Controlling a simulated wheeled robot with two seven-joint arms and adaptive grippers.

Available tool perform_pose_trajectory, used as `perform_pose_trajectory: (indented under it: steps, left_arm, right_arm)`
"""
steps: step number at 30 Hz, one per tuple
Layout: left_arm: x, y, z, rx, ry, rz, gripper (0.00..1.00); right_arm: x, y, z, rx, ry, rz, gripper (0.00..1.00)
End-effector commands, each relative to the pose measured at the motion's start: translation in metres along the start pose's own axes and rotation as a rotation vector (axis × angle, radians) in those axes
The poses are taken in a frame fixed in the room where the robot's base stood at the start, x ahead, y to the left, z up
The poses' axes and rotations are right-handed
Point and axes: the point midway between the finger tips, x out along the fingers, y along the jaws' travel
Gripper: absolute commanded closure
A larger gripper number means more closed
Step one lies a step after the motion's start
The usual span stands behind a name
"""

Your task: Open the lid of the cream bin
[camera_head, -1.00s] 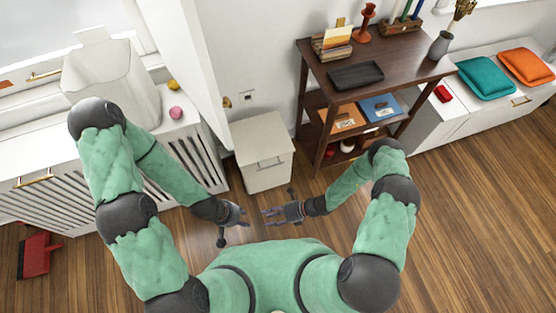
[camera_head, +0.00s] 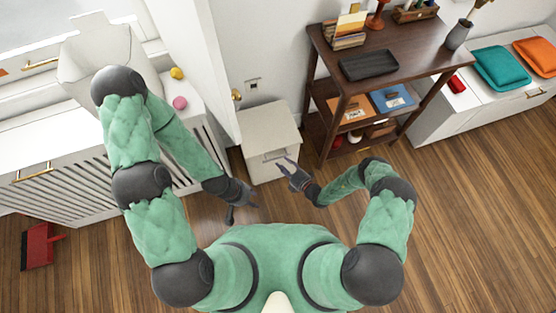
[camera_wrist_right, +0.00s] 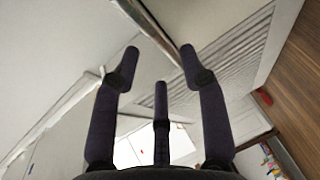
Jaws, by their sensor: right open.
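The cream bin (camera_head: 268,122) stands on the floor against the wall, left of the dark shelf. Its flat lid looks shut, and a small handle shows on its front. My right gripper (camera_head: 284,166) is open and empty at the bin's front, near the handle; I cannot tell whether it touches. In the right wrist view my right gripper's fingers (camera_wrist_right: 160,65) are spread before pale surfaces and a slanting strip, which I cannot identify for sure. My left gripper (camera_head: 251,199) is low in front of the bin, apart from it; its finger opening is unclear.
The dark wooden shelf (camera_head: 385,55) stands close to the bin's right. A white slatted cabinet (camera_head: 100,180) is on the left, carrying a white container (camera_head: 95,62) and a pink ball (camera_head: 180,103). A red dustpan (camera_head: 38,246) lies on the floor. Wooden floor at right is clear.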

Motion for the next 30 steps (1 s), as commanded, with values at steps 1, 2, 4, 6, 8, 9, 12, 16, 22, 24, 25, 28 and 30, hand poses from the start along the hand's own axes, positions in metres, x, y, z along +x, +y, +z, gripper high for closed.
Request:
perform_pose_trajectory:
  steps: [1,2,4,6,8,9,12,16,22,24,25,28,30]
  left_arm:
    - [0.004,-0.002,0.0,0.0,0.0,0.0,0.6]
    - [0.005,-0.002,0.0,0.0,0.0,0.0,0.6]
    - [0.008,-0.003,0.0,0.0,0.0,0.0,0.6]
    - [0.01,-0.003,-0.001,0.0,0.0,0.0,0.6]
    - [0.011,-0.004,-0.001,0.0,0.0,0.0,0.6]
    - [0.011,-0.004,-0.001,0.0,0.0,0.0,0.6]
    - [0.012,-0.004,-0.001,0.0,0.0,0.0,0.6]
    - [0.012,-0.004,-0.001,0.0,0.0,0.0,0.6]
    - [0.012,-0.004,-0.001,0.0,0.0,0.0,0.6]
    - [0.012,-0.004,-0.001,0.0,0.0,0.0,0.6]
    - [0.012,-0.004,-0.001,0.0,0.0,0.0,0.6]
    - [0.012,-0.004,-0.001,0.0,0.0,0.0,0.6]
    - [0.012,-0.004,-0.001,0.0,0.0,0.0,0.6]
  right_arm:
    - [0.01,-0.002,-0.002,-0.002,0.005,0.001,0.56]
    - [0.015,-0.002,-0.001,-0.003,0.004,0.001,0.56]
    - [0.025,-0.001,-0.001,-0.004,0.004,0.001,0.56]
    - [0.032,-0.002,-0.001,-0.002,0.004,0.0,0.56]
    - [0.037,-0.002,-0.001,-0.001,0.003,-0.001,0.56]
    - [0.04,-0.001,-0.001,-0.001,0.002,-0.001,0.56]
    - [0.045,0.0,0.0,-0.002,0.001,0.0,0.56]
    - [0.046,0.0,0.0,-0.002,0.001,0.0,0.56]
    - [0.046,0.0,0.0,-0.001,0.001,0.0,0.65]
    - [0.046,0.0,0.0,-0.001,0.001,0.0,0.85]
    - [0.046,0.0,0.0,-0.001,0.001,0.0,0.93]
    - [0.045,0.0,0.0,-0.001,0.001,-0.001,1.0]
    - [0.045,0.0,0.0,-0.001,0.001,-0.001,1.0]
